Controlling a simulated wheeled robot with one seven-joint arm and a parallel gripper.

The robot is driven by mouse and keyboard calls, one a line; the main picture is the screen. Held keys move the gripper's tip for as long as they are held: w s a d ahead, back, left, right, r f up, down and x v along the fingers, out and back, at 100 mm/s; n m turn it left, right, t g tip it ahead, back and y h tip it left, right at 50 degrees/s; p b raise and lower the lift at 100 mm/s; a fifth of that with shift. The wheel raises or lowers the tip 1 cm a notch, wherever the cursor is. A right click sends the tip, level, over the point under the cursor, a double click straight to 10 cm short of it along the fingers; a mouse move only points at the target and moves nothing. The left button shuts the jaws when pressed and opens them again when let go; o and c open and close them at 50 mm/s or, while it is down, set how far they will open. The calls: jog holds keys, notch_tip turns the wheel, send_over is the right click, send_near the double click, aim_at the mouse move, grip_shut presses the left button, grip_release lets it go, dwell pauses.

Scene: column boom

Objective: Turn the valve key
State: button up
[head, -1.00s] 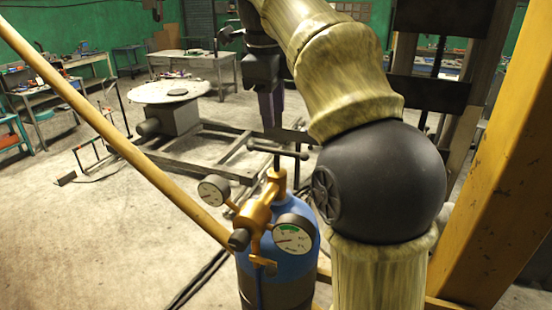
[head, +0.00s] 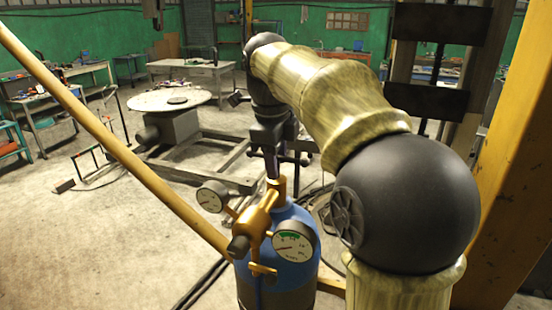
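The valve key (head: 302,158) is a dark T-shaped handle on top of the brass valve fitting (head: 254,222) of a blue gas cylinder (head: 290,262). Only part of its crossbar shows, to the right of my fingers; the rest is hidden behind them. My gripper (head: 271,172) points down over the key, its purple fingertips at the height of the crossbar and just above the brass fitting. I cannot tell whether the fingers touch the key or how far apart they are. Two round gauges flank the fitting, a left gauge (head: 212,197) and a right gauge (head: 295,241).
A yellow bar (head: 120,145) slants down from upper left to the cylinder. A yellow post (head: 510,170) stands close on the right. Behind are a round-topped stand (head: 170,100), a low metal frame (head: 205,168) and workbenches. The floor at left is open.

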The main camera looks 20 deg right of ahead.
grip_shut()
jog(key=shift+r+n, duration=0.1)
jog(key=shift+n, duration=0.4)
jog(key=n+p, duration=0.1)
jog(key=n, duration=0.2)
jog(key=shift+d+n+y, duration=0.1)
jog(key=shift+n+y, duration=0.2)
jog(key=shift+y, duration=0.1)
jog(key=n+p, duration=0.1)
jog(key=n, duration=0.3)
jog(key=shift+r+y, duration=0.1)
jog(key=shift+y, duration=0.3)
jog(key=n+p, duration=0.2)
jog(key=n, duration=0.3)
jog(key=shift+d+y, duration=0.1)
jog(key=shift+y, duration=0.3)
jog(key=n+p, duration=0.2)
jog(key=n, duration=0.2)
jog(key=shift+w+y, duration=0.1)
jog(key=shift+y, duration=0.2)
